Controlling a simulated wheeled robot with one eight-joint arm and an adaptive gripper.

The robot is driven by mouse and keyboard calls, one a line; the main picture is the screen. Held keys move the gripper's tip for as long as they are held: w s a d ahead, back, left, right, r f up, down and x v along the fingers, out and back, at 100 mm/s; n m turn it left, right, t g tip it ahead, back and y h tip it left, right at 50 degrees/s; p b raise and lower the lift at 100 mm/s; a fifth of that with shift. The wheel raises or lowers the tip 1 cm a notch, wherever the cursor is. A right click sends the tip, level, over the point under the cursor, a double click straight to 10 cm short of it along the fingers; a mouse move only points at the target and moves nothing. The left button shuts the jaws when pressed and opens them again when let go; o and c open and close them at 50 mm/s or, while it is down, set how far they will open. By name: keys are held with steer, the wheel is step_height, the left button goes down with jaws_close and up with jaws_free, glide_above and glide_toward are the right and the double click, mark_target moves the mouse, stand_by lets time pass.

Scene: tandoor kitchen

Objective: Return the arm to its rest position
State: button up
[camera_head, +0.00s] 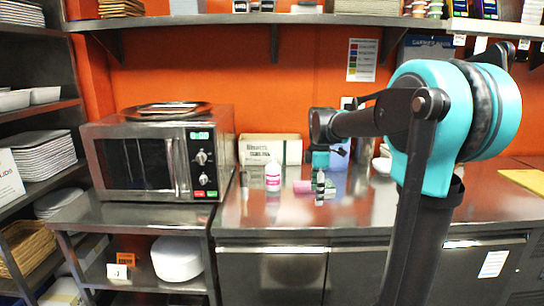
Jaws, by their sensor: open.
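My arm reaches in from the right, with a large teal joint in front of the counter. Its forearm runs left to a small teal wrist. My gripper (320,184) hangs below the wrist, small and dark, over the steel counter (245,219). It looks open, with nothing clearly held. A white bottle with a pink label (273,176) stands to its left. A small pink item (302,187) and a green item (330,188) appear close beside the gripper; whether they touch it I cannot tell.
A microwave (150,158) stands on a steel stand at the left. A cardboard box (270,149) is against the orange wall. A shelf (260,19) runs above. A white bowl (382,165) is partly hidden behind my arm. The counter's front left is clear.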

steer(key=s+d+f+m+t, duration=0.2)
steer(key=s+f+m, duration=0.6)
steer(key=s+f, duration=0.1)
steer(key=s+d+f+m+t, duration=0.2)
steer(key=s+f+m, duration=0.7)
steer(key=s, duration=0.3)
steer(key=shift+f, duration=0.6)
steer(key=shift+s, duration=0.1)
